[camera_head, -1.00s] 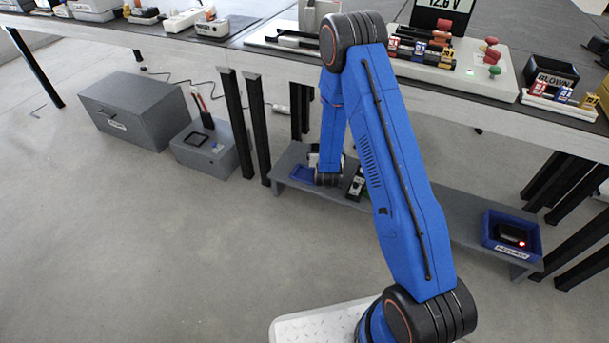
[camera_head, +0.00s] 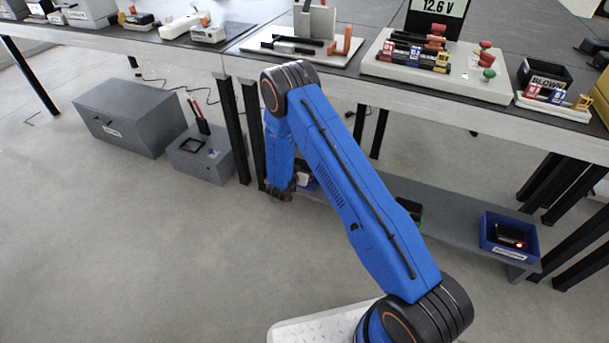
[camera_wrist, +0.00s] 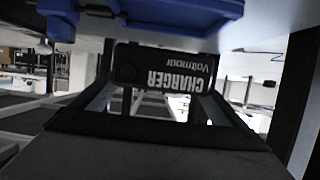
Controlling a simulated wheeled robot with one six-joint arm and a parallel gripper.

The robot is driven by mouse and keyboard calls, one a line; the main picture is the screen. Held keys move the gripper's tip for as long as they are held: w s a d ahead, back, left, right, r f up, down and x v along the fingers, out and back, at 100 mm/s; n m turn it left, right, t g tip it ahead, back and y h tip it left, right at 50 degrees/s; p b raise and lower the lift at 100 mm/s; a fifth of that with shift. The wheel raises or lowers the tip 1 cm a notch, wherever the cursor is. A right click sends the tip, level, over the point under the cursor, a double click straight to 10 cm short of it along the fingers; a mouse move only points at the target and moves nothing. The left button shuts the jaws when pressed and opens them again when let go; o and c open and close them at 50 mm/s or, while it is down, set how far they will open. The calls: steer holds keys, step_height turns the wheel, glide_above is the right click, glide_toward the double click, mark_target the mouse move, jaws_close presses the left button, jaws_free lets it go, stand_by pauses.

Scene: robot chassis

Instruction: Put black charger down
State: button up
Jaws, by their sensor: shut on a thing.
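A black charger (camera_wrist: 170,72) with white "CHARGER Voltmour" lettering, upside down in the wrist view, is between the fingers of my gripper (camera_wrist: 165,103). My gripper is shut on it. In the head view my own arm hides the charger and most of the gripper, at the left end of the low grey shelf under the bench. A blue tray (camera_wrist: 195,12) shows at the top of the wrist view, beyond the charger and apart from it as far as I can tell.
The low grey shelf (camera_head: 455,225) carries a labelled blue bin (camera_head: 510,238) holding a black device with a red light. Black bench legs (camera_head: 228,125) stand close to my arm. Grey boxes (camera_head: 130,112) sit on the floor at left. The floor in front is clear.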

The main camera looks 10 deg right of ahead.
steer(key=shift+f, duration=2.55)
steer(key=o, duration=1.1)
steer(key=shift+f, duration=0.15)
